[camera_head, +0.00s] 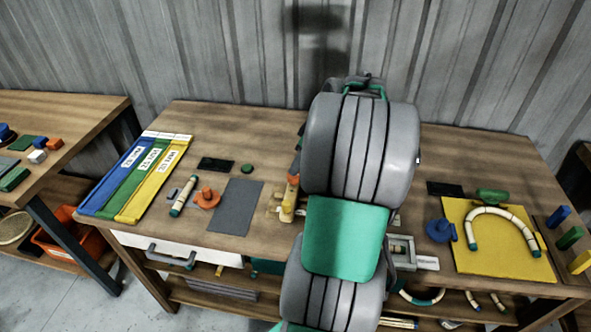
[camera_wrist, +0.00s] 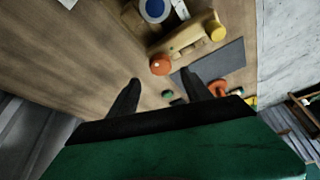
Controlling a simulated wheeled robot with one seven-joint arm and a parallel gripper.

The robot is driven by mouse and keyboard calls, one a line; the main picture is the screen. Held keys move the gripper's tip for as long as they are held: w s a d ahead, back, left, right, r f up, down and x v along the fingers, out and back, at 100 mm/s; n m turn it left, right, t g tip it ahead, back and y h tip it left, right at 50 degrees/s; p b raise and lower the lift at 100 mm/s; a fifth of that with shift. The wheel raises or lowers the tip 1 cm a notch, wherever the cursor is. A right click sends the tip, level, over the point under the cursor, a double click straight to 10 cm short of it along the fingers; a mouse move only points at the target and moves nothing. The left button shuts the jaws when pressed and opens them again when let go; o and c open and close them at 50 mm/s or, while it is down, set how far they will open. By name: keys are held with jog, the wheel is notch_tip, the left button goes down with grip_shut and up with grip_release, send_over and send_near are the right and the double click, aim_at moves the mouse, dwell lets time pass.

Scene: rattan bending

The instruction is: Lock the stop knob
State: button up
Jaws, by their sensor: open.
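A light wooden jig (camera_wrist: 188,40) lies on the workbench and carries a round orange knob (camera_wrist: 160,64) at one end and a yellow knob (camera_wrist: 216,30) at the other. No label shows which is the stop knob. My gripper (camera_wrist: 161,77) is open and empty in the wrist view, its two dark fingers spread on either side of the orange knob in the picture. The gap to the knob cannot be judged. In the head view, the wooden jig (camera_head: 287,205) and its orange knob (camera_head: 293,180) show just left of my arm, which hides my gripper and part of the jig.
A grey mat (camera_head: 236,206) and an orange clamp-like piece (camera_head: 207,198) lie left of the jig. Blue, green and yellow trays (camera_head: 145,175) stand farther left. A yellow board (camera_head: 480,262) with a bent rattan arch (camera_head: 503,214) and a blue piece (camera_head: 440,231) are on the right.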

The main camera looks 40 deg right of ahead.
aim_at(294, 179)
jog(key=x, duration=0.5)
jog(key=shift+w+a+f, duration=0.1)
jog(key=shift+f, duration=0.3)
grip_shut()
